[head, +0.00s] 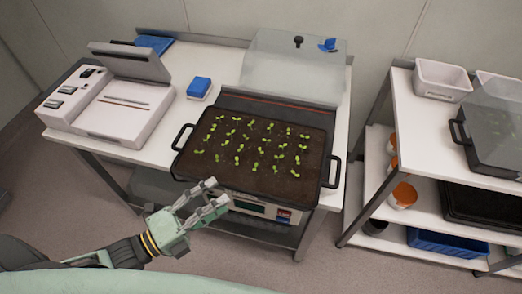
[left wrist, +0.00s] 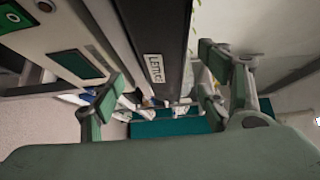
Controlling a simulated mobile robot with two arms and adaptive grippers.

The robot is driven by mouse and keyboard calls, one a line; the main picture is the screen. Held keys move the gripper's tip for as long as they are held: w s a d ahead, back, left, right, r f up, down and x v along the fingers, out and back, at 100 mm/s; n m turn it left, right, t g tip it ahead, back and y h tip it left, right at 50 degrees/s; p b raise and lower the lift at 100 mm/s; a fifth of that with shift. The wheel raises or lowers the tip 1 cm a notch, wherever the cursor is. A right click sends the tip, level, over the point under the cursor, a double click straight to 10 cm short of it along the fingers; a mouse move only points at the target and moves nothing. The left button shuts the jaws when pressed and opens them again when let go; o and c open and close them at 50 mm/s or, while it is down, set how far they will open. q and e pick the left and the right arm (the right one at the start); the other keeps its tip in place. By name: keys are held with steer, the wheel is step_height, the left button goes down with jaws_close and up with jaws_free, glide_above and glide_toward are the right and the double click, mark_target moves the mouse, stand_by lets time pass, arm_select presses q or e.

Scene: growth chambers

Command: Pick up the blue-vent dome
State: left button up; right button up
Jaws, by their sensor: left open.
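The blue-vent dome (head: 290,72) is a clear, greyish cover at the back right of the bench, behind the seedling tray. A blue vent (head: 328,45) and a black knob are on its top. The black seedling tray (head: 178,166) holds dark soil with rows of green seedlings and has a handle at each end. My left gripper (head: 216,192) is open and empty at the tray's front edge, well in front of the dome. In the left wrist view the open fingers (left wrist: 160,78) flank the tray's labelled side (left wrist: 155,68). My right gripper is not in view.
A white sealing-type machine (head: 105,105) with a raised lid stands at the bench's left. A blue block (head: 199,86) lies beside the tray. A device with a display (head: 247,206) is under the tray. A shelf rack (head: 405,100) with bins and another clear cover stands right.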

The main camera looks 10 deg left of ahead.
mark_target(238, 193)
arm_select(q)
steer(key=x, duration=0.3)
steer(key=shift+s+d+r, duration=0.15)
steer(key=x, duration=0.3)
steer(key=shift+d, duration=0.45)
steer(key=c, duration=1.6)
jaws_close()
steer(key=shift+r, duration=0.2)
steer(key=shift+w, duration=0.25)
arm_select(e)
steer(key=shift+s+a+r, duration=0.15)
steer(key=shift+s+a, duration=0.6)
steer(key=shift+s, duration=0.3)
